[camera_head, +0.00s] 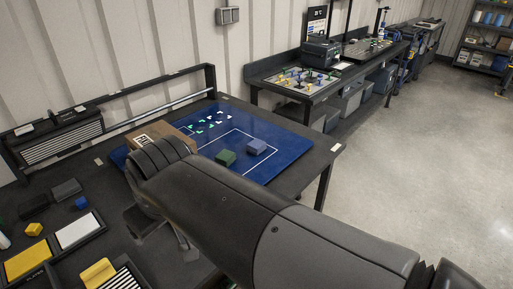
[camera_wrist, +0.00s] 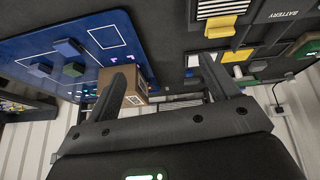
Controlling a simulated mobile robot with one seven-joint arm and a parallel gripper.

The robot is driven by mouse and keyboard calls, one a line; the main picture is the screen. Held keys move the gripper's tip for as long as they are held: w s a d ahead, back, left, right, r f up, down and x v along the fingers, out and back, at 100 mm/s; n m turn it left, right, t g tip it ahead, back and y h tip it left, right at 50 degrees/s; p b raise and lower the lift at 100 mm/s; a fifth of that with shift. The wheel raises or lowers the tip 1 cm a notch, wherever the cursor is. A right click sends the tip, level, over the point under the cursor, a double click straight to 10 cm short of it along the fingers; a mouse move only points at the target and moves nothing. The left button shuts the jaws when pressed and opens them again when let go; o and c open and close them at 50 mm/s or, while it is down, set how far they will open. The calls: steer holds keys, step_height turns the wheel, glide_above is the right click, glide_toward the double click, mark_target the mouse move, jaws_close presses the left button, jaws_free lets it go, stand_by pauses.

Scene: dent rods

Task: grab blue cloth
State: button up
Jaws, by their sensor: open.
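A folded blue-grey block-like piece (camera_head: 256,147), which looks like the blue cloth, lies on the blue mat (camera_head: 285,155) inside its white outline. It also shows in the wrist view (camera_wrist: 68,47), left of my fingers. A similar dark green piece (camera_head: 225,158) lies beside it and shows in the wrist view (camera_wrist: 73,69). My gripper (camera_wrist: 164,72) is open, with nothing between its fingers, above the dark table and off to the side of the blue piece. In the head view my arm hides most of the gripper.
A cardboard box (camera_head: 162,132) stands at the mat's edge, partly behind my arm; in the wrist view it (camera_wrist: 133,86) is by the left finger. Trays with yellow and white items (camera_head: 28,260) and a small blue object (camera_head: 82,202) are at left. A rail (camera_head: 150,90) runs along the back.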

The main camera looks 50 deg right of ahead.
steer(key=w+d+r+n+h, duration=0.1)
steer(key=w+d+r+n, duration=0.3)
steer(key=w+d, duration=0.7)
steer(key=n+g+h, duration=0.3)
steer(key=n+g, duration=0.2)
steer(key=n, duration=0.9)
glide_above(256, 143)
steer(key=a, duration=0.2)
step_height(256, 143, down, 21)
steer(key=shift+w+a+f, duration=0.1)
steer(key=shift+a, duration=0.05)
steer(key=shift+s+x, duration=0.15)
steer(key=shift+x, duration=1.15)
steer(key=shift+s+x, duration=0.15)
steer(key=shift+x, duration=1.2)
steer(key=shift+c, duration=0.6)
steer(key=c, duration=0.9)
